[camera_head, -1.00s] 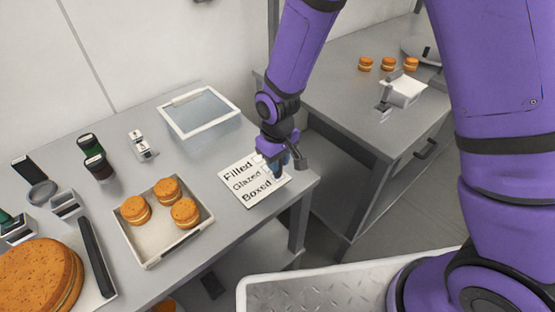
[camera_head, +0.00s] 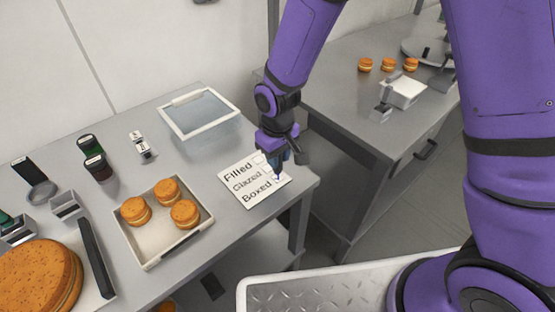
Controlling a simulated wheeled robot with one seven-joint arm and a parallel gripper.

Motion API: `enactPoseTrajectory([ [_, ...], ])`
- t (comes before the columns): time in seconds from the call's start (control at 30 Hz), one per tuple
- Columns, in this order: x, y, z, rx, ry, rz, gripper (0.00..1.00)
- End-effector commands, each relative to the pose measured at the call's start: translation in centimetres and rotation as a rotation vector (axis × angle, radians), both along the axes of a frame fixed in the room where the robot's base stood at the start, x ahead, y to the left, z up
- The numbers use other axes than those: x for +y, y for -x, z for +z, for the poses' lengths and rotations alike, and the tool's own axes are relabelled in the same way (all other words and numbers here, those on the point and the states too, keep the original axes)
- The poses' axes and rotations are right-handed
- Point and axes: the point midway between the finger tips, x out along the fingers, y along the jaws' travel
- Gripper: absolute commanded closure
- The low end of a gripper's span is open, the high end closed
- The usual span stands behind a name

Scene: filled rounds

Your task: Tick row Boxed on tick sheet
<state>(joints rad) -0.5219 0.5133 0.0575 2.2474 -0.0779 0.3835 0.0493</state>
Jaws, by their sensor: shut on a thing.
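The tick sheet (camera_head: 240,187) is a white card near the table's right front corner, with printed rows Filled, Glazed and Boxed (camera_head: 257,192). Small boxes stand at the right ends of its rows. My gripper (camera_head: 280,162) is over the sheet's right edge, shut on a slim dark blue marker-like thing (camera_head: 278,172) that points down. Its lower end is at or just above the box at the end of row Boxed. I cannot tell whether it touches the paper. My gripper partly hides the sheet's right side, and no mark can be made out.
A tray (camera_head: 151,262) with three filled rounds stands left of the sheet. A white-framed glass-topped box (camera_head: 199,113) lies behind it. Stamps, dark jars and a large cake (camera_head: 38,275) are farther left. A second counter (camera_head: 340,95) stands at the right, across a gap.

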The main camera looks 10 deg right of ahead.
Motion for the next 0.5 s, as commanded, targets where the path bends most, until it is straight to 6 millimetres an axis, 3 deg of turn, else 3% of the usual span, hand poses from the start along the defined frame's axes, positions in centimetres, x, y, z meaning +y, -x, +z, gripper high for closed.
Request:
enactPoseTrajectory([
  [0.5, 0.0, -0.1, 3.6, -0.002, -0.002, -0.001, 0.99],
])
